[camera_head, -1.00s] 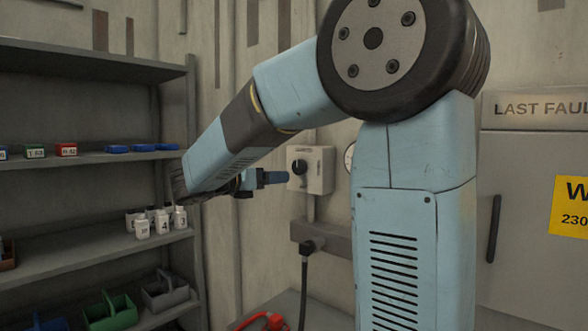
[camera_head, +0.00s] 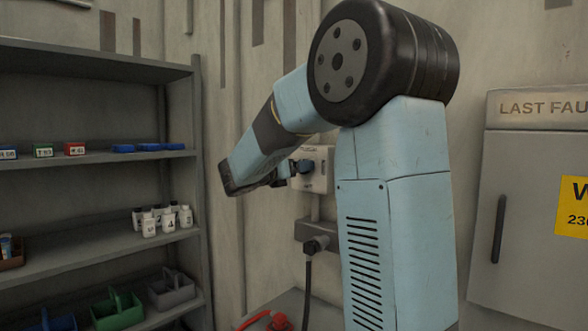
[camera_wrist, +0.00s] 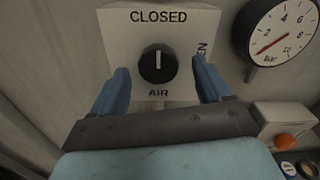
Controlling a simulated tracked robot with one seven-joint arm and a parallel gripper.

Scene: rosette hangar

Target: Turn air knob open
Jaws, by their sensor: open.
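The black air knob (camera_wrist: 158,64) sits on a pale square plate (camera_wrist: 183,28) on the wall, marked CLOSED above and AIR below. Part of the word OPEN shows at its right side. The knob's white line points up at CLOSED. My gripper (camera_wrist: 160,84) is open in the wrist view, with one blue finger at each side of the knob, apart from it. In the head view my gripper (camera_head: 301,167) is in front of the knob's box (camera_head: 322,180) and hides the knob.
A pressure gauge (camera_wrist: 284,32) is right of the plate, and a box with an orange button (camera_wrist: 286,141) is below it. A shelf (camera_head: 100,160) with small bottles (camera_head: 163,219) and bins stands at the left. A plug with a cable (camera_head: 315,244) hangs below the knob's box.

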